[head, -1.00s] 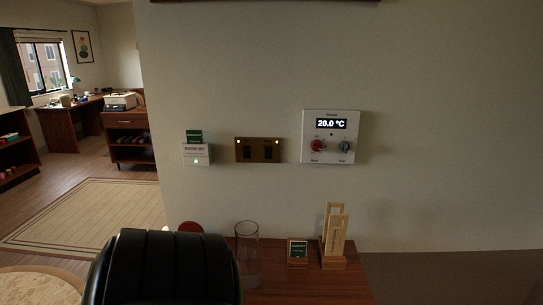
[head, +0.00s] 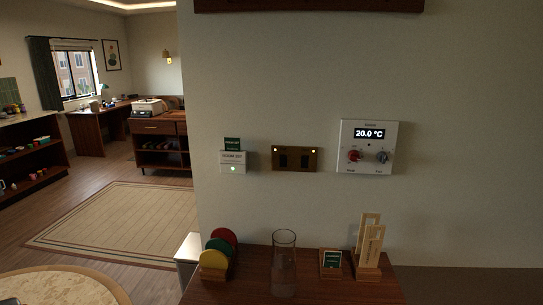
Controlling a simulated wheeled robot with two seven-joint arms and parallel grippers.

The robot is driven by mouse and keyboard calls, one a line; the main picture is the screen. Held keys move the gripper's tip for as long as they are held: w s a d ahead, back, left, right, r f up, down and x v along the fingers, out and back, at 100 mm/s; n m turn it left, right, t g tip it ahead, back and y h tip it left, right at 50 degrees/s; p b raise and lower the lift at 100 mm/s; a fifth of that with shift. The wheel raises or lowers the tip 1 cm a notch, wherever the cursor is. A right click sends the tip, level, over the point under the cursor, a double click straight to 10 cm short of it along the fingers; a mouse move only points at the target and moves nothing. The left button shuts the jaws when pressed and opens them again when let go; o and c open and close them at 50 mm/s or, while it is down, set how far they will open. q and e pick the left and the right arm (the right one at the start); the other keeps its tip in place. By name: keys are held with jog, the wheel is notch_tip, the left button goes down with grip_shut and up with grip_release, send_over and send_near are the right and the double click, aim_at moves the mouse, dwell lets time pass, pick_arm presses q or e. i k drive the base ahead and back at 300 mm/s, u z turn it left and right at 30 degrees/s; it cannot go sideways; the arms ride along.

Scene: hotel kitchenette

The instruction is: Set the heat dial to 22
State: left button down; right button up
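A white thermostat panel (head: 366,147) is mounted on the wall at the right of the head view. Its display (head: 369,133) reads 20.0 °C. Below the display are a red dial (head: 354,156) on the left and a blue-grey dial (head: 383,157) on the right. The small lettering under both dials is too small to read surely, so I cannot tell which one is the heat dial by its label. Neither of my grippers shows in the head view.
A brass switch plate (head: 296,158) and a card holder (head: 233,161) are on the wall left of the panel. The wooden counter (head: 240,290) below bears coloured discs in a rack (head: 219,254), a glass cylinder (head: 284,264), a small green sign (head: 331,262) and a wooden stand (head: 369,249). Open floor lies left.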

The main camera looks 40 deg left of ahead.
aim_at(354, 155)
jog(key=u, duration=0.7)
jog(key=i, duration=0.55)
